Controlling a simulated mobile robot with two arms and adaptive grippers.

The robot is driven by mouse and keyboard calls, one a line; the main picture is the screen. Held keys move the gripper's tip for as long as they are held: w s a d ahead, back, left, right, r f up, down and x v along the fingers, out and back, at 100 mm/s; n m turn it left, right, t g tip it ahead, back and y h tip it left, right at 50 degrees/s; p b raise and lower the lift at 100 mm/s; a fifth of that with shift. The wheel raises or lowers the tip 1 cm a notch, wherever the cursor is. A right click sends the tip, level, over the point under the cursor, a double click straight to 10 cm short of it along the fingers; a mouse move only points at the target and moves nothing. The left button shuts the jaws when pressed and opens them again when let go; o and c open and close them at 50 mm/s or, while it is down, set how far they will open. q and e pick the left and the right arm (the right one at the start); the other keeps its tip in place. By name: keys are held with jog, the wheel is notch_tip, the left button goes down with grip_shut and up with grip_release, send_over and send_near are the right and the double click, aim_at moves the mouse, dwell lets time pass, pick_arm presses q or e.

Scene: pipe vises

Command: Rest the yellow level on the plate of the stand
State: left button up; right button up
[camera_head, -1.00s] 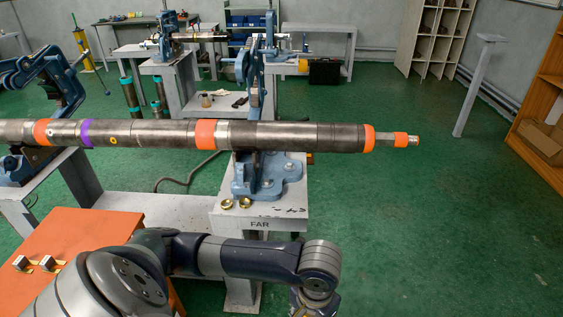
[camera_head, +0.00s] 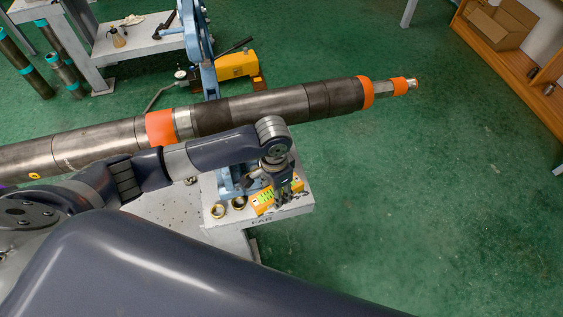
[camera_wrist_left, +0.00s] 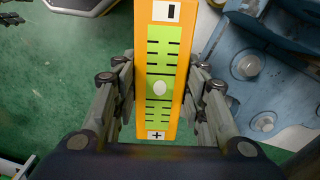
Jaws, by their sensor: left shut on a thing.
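The yellow level (camera_head: 263,201) has a green marked face and shows over the front of the stand's plate (camera_head: 222,228), which is labelled FAR. My left gripper (camera_head: 283,195) reaches across from the left and is at the level. In the left wrist view the level (camera_wrist_left: 171,72) lies between the two fingers (camera_wrist_left: 160,95), which are shut on its sides, with its marked face toward the camera. I cannot tell whether the level touches the plate. My right gripper is not in view.
A long steel pipe (camera_head: 270,107) with orange bands crosses above the stand. The blue vise base (camera_wrist_left: 255,65) is close to the right of the fingers. Green floor (camera_head: 420,200) is clear to the right.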

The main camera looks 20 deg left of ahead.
pick_arm(q)
jog(key=w+m, duration=0.1)
jog(key=w+d+r+m+p, duration=0.1)
jog(key=w+d+m+p, duration=0.1)
jog(key=shift+d+r, duration=0.1)
jog(key=shift+r, duration=0.2)
jog(key=shift+w+m, duration=0.15)
jog(key=shift+m, duration=0.15)
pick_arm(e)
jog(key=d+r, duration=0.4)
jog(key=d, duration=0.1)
pick_arm(q)
jog(key=shift+f, duration=0.25)
notch_tip(320, 180, down, 2)
jog(key=b, duration=0.2)
jog(key=shift+f+b, duration=0.25)
jog(key=shift+b, duration=0.05)
jog(key=f+b, duration=0.4)
jog(key=shift+a, duration=0.2)
jog(key=shift+f, duration=0.75)
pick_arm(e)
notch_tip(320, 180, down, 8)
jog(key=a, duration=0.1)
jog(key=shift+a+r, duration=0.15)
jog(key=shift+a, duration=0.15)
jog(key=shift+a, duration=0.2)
